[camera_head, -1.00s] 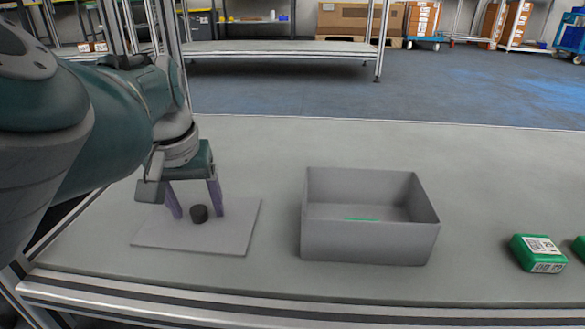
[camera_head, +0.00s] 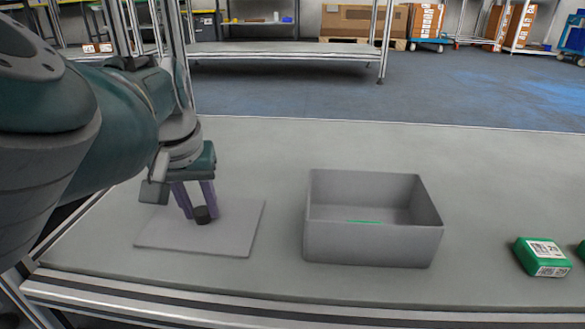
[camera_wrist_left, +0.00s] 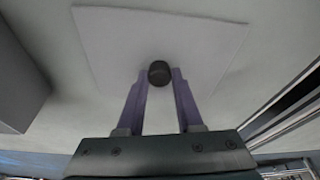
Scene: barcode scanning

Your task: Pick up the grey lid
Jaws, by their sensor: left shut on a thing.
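The grey lid (camera_head: 237,226) lies flat on the table, left of the open grey box, with a round black knob (camera_head: 202,215) at its middle. My left gripper (camera_head: 200,212) points down over the lid with its purple fingers closed in on the knob. In the left wrist view the lid (camera_wrist_left: 110,50) fills the upper middle, and the knob (camera_wrist_left: 159,73) sits between the fingertips of my left gripper (camera_wrist_left: 159,80). The lid appears to rest on the table. My right gripper is not in view.
An open grey box (camera_head: 372,245) stands right of the lid; something green shows inside it. A green packet with a white label (camera_head: 541,257) lies further right, and another is cut off at the edge. The table behind the box is clear.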

